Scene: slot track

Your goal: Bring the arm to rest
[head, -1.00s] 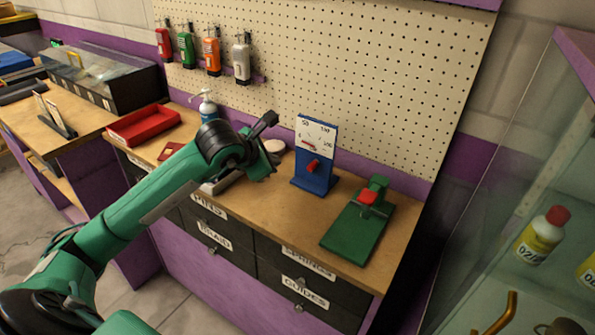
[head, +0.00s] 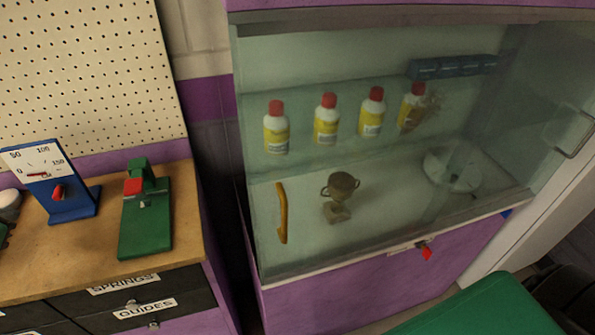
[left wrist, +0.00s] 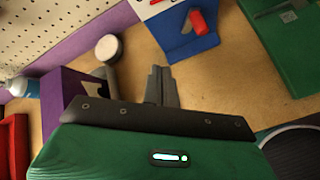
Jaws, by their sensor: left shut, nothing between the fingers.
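My left gripper (left wrist: 162,88) shows in the left wrist view, its two fingers together with nothing between them, over the wooden bench top (left wrist: 225,90). The blue gauge stand (left wrist: 190,42) with a red knob is just beyond the fingertips, and the green fixture (left wrist: 288,45) is to the right. In the head view the gauge stand (head: 72,205) and the green fixture (head: 146,225) with its red block stand on the bench at left. Only a small dark and green bit, perhaps of my left arm, shows at the left edge there. My right gripper is not in view.
A white round-topped object (left wrist: 108,48) and a purple box (left wrist: 75,88) lie left of the fingers; a red tray (left wrist: 14,145) is at the far left. A glass-fronted cabinet (head: 262,276) with several bottles and a trophy cup (head: 341,187) stands right of the bench.

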